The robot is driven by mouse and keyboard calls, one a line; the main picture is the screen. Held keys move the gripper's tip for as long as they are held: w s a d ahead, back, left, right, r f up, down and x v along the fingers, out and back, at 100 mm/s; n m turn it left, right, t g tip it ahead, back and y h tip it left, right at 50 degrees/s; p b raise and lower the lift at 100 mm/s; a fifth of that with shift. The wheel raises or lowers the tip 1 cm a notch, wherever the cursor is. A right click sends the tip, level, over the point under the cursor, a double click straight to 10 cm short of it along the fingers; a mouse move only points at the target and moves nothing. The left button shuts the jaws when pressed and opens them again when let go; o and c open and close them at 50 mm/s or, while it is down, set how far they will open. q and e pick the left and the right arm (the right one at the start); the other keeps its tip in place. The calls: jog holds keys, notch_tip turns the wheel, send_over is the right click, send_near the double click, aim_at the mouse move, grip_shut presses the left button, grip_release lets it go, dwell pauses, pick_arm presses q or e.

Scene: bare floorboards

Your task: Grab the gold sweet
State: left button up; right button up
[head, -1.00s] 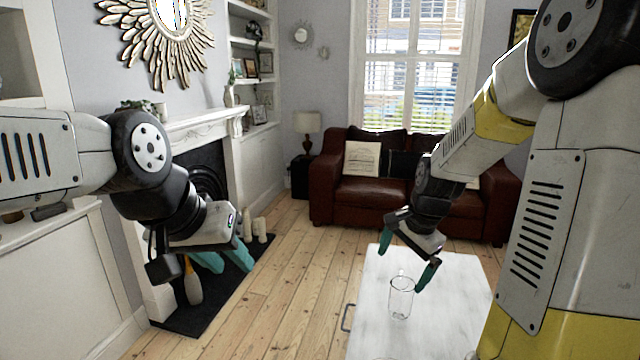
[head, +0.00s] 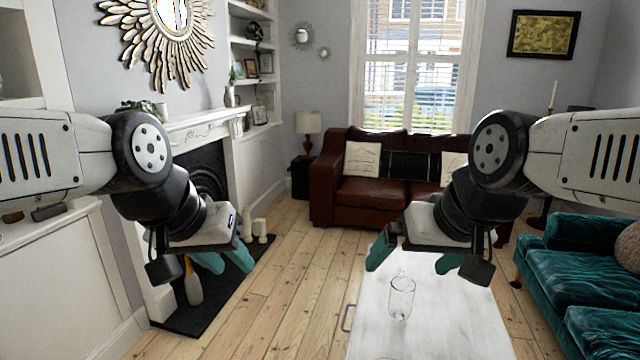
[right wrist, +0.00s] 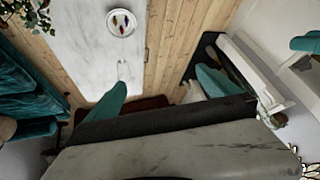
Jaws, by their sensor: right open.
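In the right wrist view, a round white plate (right wrist: 112,30) lies on the white marble table, with several small coloured sweets (right wrist: 122,19) on it. They are too small to tell which is gold.
A clear glass (head: 401,298) stands on the marble table (head: 450,325). A red-brown leather sofa (head: 370,192) is behind it, and a teal sofa (head: 575,262) is to the right. A bottle (head: 193,285) stands on the dark hearth. Bare floorboards lie left of the table.

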jog(key=shift+w, duration=0.1)
jog(key=c, duration=1.1)
jog(key=shift+w+d, duration=0.1)
jog(key=shift+w, duration=0.1)
jog(key=shift+c, duration=1)
jog(key=w+d+f+n+g+h, duration=0.2)
jog(key=w+d+f+n+g, duration=0.15)
jog(key=w+f, duration=0.85)
jog(key=w+d+f+n+g+h, duration=0.2)
jog(key=w+d+f, duration=0.2)
jog(key=w+f, duration=0.8)
jog(key=d+f+n+g, duration=0.1)
jog(key=f, duration=1.2)
jog(key=s+f+n+g+h, duration=0.1)
jog(key=f+n, duration=0.1)
jog(key=f, duration=1.1)
jog(key=d+f+n+g, duration=0.1)
jog(key=f, duration=1.2)
jog(key=shift+s+d+f+n+g+h, duration=0.25)
jog(key=shift+s+d+f+h, duration=0.05)
jog(key=shift+s+h, duration=0.1)
jog(key=shift+d+f, duration=0.2)
jog(key=shift+f, duration=0.35)
